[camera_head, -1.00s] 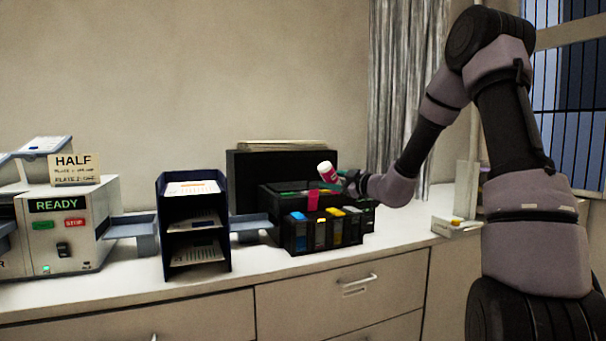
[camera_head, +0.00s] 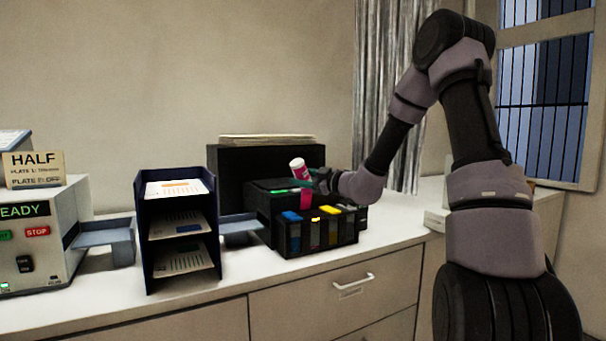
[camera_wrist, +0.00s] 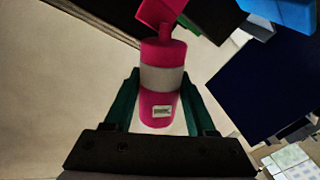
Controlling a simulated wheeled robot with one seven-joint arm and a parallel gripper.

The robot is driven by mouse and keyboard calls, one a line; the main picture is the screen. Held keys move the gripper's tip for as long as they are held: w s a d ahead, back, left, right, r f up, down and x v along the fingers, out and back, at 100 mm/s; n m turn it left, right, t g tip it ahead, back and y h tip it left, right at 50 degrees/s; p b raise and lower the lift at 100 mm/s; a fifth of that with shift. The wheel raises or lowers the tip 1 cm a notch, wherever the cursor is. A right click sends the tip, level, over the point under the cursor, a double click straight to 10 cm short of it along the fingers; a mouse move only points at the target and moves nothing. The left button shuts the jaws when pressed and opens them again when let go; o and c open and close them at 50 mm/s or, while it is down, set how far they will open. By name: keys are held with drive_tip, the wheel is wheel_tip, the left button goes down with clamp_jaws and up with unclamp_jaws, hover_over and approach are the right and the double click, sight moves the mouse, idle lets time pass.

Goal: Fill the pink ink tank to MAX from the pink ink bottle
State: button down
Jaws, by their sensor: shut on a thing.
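The pink ink bottle (camera_head: 298,168) is pink with a white band and leans above the black tank unit (camera_head: 318,234). My gripper (camera_head: 320,183) is shut on it from the right. In the wrist view my gripper (camera_wrist: 160,82) has its green fingers on both sides of the bottle (camera_wrist: 157,106). The narrow end of the bottle meets or overlaps a pink block (camera_wrist: 159,11). The ink level and MAX mark are not readable.
A blue part (camera_head: 291,216) and a yellow part (camera_head: 329,210) top neighbouring tanks. A black printer body (camera_head: 232,180) stands behind. A dark paper rack (camera_head: 144,235) and a machine with a READY panel (camera_head: 38,235) stand left. The counter front (camera_head: 222,293) is clear.

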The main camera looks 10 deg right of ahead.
drive_tip(key=f, duration=0.3)
drive_tip(key=shift+d, duration=0.2)
drive_tip(key=shift+f, duration=2.05)
idle(5.5)
